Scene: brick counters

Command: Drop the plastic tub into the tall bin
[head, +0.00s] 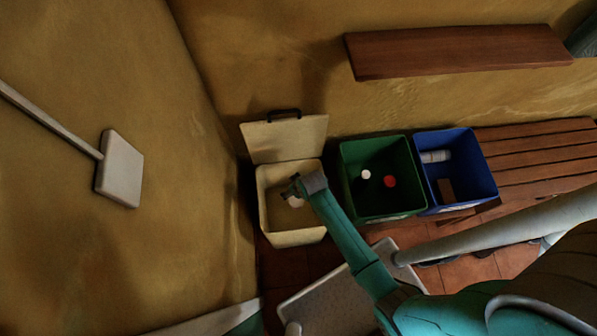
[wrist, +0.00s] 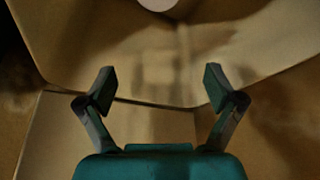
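The tall bin (head: 291,239) is cream, with its hinged lid (head: 287,140) standing open against the wall. My gripper (head: 289,190) is over the bin's opening. In the wrist view my gripper (wrist: 160,80) has its two fingers spread wide with nothing between them. A round white thing, probably the plastic tub (head: 296,202), shows inside the bin, partly hidden by my gripper. In the wrist view the tub (wrist: 158,4) is cut off by the top edge, apart from the fingers. The bin's pale inner walls fill much of that view.
A green bin (head: 376,213) with a white and a red item stands right of the tall bin. A blue bin (head: 481,201) holds a white cylinder and a brown block. A slatted bench (head: 540,155) is farther right. A wooden shelf (head: 458,50) is on the wall above.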

